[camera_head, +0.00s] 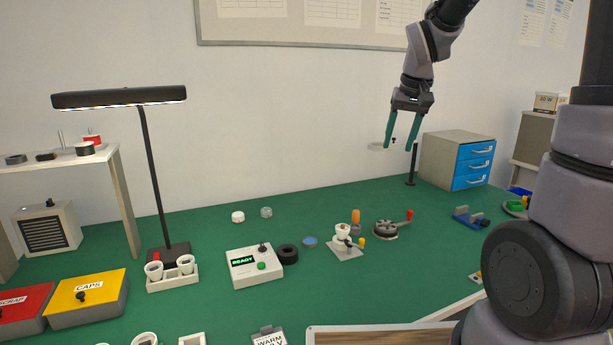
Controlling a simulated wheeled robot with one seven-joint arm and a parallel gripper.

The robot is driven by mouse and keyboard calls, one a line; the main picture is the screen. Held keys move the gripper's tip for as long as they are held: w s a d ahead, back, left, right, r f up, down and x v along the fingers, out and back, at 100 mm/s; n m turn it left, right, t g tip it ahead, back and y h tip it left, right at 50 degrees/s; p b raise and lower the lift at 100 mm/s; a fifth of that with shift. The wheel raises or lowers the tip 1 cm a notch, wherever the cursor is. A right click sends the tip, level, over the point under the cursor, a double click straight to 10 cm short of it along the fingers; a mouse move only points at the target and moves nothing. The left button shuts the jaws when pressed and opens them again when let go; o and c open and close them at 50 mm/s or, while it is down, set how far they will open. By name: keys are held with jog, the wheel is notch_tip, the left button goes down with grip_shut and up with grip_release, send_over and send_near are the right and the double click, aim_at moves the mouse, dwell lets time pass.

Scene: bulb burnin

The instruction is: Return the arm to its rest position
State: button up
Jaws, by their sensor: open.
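My gripper (401,147) hangs in the air in front of the wall, well above the green table (330,210). Its two teal fingers point down and stand apart, with nothing seen between them. My arm comes in from the upper right, and its thick lower links fill the right side of the view.
A blue-drawer cabinet (457,160) and a thin dark stand (411,165) are near the gripper. A black lamp (150,170) stands at left. A tester reading READY (254,267), a small fixture (344,243) and a red-handled clamp (388,228) sit mid-table. Yellow CAPS bin (103,309) is front left.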

jog(key=s+r+m+t, duration=0.1)
jog(key=s+r, duration=0.2)
jog(key=s, duration=0.3)
jog(key=s+d+r+t, duration=0.1)
jog(key=s+r, duration=0.2)
jog(key=s, duration=0.3)
jog(key=s+d+r+m+t+y, duration=0.1)
jog(key=s+r+t, duration=0.1)
jog(key=s, duration=0.4)
jog(key=shift+s+r+m, duration=0.3)
jog(key=shift+r, duration=0.2)
